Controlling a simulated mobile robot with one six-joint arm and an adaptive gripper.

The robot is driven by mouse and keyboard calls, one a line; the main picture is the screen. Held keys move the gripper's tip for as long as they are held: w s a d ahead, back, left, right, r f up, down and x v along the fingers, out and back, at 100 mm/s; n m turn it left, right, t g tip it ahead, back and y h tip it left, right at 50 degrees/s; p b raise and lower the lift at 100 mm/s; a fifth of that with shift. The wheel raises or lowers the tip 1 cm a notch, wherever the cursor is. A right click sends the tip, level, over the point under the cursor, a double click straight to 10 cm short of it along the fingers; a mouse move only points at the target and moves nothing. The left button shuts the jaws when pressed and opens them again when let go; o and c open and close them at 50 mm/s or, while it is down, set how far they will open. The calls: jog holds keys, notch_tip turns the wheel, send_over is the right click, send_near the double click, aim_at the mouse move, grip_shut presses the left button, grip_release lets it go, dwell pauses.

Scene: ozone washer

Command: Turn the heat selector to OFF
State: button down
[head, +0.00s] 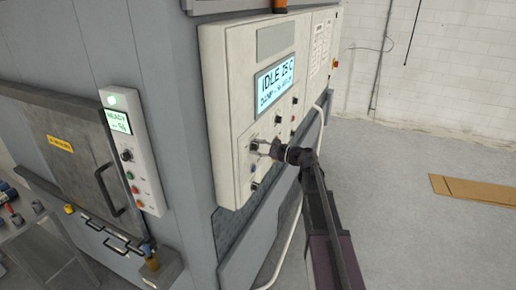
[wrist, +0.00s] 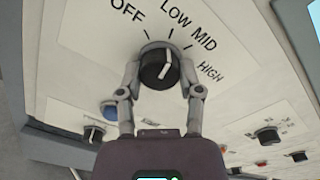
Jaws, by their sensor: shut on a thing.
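The heat selector (wrist: 157,62) is a round black knob with a white pointer line, below the printed labels OFF, LOW, MID and HIGH in the wrist view. The line shows on the knob's right part, slanting up to the right; I cannot tell exactly which label it marks. My gripper (wrist: 161,70) has one finger on each side of the knob and is shut on it. In the head view my gripper (head: 268,149) reaches the lower left of the control panel (head: 228,110), at the knob (head: 254,145), which it partly hides.
A blue button (wrist: 109,110) and another black knob (wrist: 95,133) sit close to the left finger in the wrist view. A further knob (wrist: 267,134) is at right. The panel display (head: 275,82) reads IDLE 25 C. Floor to the right is clear except for flat cardboard (head: 475,191).

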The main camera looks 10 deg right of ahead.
jog(key=n, duration=0.4)
jog(key=shift+r, duration=0.1)
jog(key=n, duration=0.5)
dwell(0.3)
jog(key=shift+w, duration=0.1)
jog(key=shift+c, duration=1.3)
grip_release()
jog(key=v, duration=1.2)
